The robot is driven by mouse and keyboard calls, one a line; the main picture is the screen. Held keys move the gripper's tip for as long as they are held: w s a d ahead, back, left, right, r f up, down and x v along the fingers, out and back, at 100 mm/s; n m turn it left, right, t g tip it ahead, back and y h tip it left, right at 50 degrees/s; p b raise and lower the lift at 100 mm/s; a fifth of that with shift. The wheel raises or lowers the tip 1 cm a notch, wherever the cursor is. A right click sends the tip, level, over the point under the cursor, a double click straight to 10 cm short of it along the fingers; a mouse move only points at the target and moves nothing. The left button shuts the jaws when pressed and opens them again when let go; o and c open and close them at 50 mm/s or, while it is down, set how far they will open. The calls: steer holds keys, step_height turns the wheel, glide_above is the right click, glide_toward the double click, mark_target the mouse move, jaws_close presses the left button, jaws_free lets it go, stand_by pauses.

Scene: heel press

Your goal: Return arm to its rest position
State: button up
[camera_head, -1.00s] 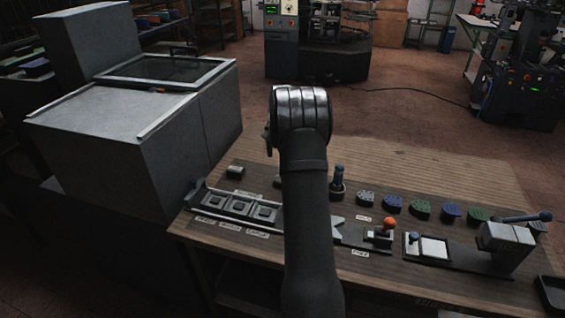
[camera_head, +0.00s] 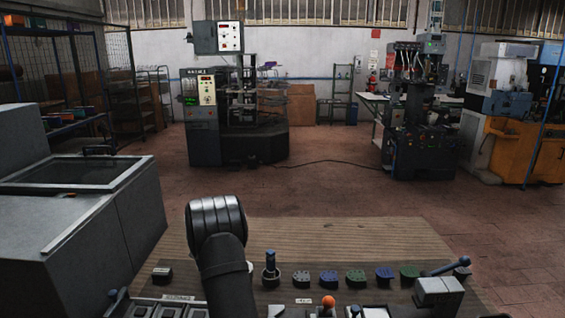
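My arm (camera_head: 222,262) rises from the bottom edge in the head view, over the wooden workbench (camera_head: 330,235). Its rounded metallic joint is at the top of what shows. My gripper is not visible, and nothing held can be seen. The arm hides part of the bench's left middle.
A row of several heel pieces (camera_head: 329,278) lies along the bench, with a blue-topped post (camera_head: 271,267) at its left. A lever press (camera_head: 438,290) stands at the right, an orange knob (camera_head: 328,301) at the front. A grey cabinet (camera_head: 75,225) is left. The bench's back strip is clear.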

step_height(320, 180, down, 4)
steer(key=shift+r, duration=0.2)
steer(key=shift+w+r, duration=0.1)
steer(key=shift+r, duration=1.6)
